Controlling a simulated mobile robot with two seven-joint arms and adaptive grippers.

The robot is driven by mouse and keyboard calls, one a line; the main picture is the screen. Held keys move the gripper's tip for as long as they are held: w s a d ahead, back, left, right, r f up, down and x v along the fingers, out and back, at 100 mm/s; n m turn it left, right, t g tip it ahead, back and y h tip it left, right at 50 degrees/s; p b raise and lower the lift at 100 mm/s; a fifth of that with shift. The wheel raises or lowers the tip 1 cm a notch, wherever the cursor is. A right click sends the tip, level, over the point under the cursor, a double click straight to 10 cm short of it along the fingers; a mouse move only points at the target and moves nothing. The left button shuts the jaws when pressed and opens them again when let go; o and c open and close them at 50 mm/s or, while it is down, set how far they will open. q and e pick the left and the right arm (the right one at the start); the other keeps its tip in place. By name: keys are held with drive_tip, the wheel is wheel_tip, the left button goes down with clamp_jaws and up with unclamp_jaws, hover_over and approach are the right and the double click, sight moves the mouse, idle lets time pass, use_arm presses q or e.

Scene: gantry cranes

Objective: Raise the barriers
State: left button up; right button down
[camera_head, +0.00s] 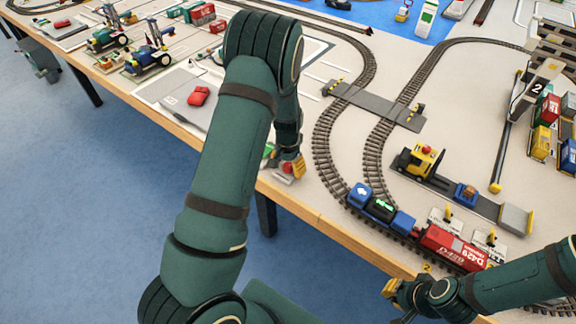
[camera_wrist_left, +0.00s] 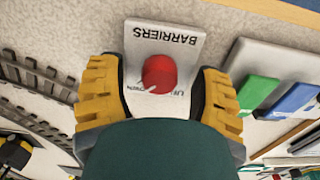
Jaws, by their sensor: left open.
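The grey-white control plate marked BARRIERS (camera_wrist_left: 165,42) lies on the table in the left wrist view, with a red knob (camera_wrist_left: 159,74) on it. The lettering beside the knob is partly hidden. My left gripper (camera_wrist_left: 159,92) is open, with one yellow finger on each side of the knob and gaps between. In the head view, my left gripper (camera_head: 291,168) is at the table's front edge, beside the red knob (camera_head: 287,167). The track crossing (camera_head: 375,104) has small yellow-and-black barrier parts; their position is hard to tell. My right gripper (camera_head: 393,291) is low at the right, its opening unclear.
In the left wrist view, a grey panel with a green block (camera_wrist_left: 258,94) and a blue block (camera_wrist_left: 293,100) lies right of the plate. In the head view, a train with a red wagon (camera_head: 455,247) stands on track near the front edge. A red car (camera_head: 199,96) is left of my left arm.

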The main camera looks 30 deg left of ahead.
use_arm(q)
drive_tip(key=shift+c, duration=0.2)
clamp_jaws()
